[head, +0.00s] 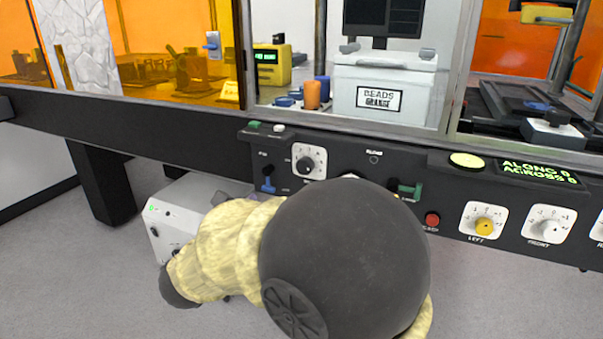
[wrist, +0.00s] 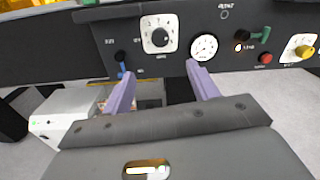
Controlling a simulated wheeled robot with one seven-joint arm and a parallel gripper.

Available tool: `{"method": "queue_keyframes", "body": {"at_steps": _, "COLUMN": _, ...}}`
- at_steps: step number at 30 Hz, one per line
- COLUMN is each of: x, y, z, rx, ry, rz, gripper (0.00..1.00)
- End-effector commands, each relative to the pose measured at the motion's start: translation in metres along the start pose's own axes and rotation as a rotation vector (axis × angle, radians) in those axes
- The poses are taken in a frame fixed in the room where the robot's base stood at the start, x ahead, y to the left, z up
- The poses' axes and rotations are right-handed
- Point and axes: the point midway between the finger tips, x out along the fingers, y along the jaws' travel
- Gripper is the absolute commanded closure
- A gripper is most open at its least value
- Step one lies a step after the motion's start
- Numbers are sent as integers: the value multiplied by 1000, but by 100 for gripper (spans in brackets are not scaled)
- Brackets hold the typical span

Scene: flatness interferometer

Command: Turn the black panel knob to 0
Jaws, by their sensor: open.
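In the head view my arm hides most of the gripper.
A blue-handled lever (wrist: 122,68) is left of the knob, and a round white gauge (wrist: 203,46) is right of it, near the right finger. Farther right are a green lever (wrist: 258,34), a red button (head: 432,219) and a yellow knob (head: 484,226). A white box (head: 175,225) stands below the panel.

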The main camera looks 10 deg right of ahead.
Motion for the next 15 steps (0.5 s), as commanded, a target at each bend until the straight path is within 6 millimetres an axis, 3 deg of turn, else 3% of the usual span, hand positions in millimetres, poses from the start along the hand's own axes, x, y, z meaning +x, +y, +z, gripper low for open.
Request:
{"method": "queue_keyframes", "body": {"at_steps": 8, "x": 14, "y": 0, "z": -1, "rx": 0, "ry": 1, "rz": -2, "gripper": 41}}
{"method": "queue_keyframes", "body": {"at_steps": 15, "x": 52, "y": 0, "z": -2, "rx": -2, "ry": 1, "rz": -3, "gripper": 41}}
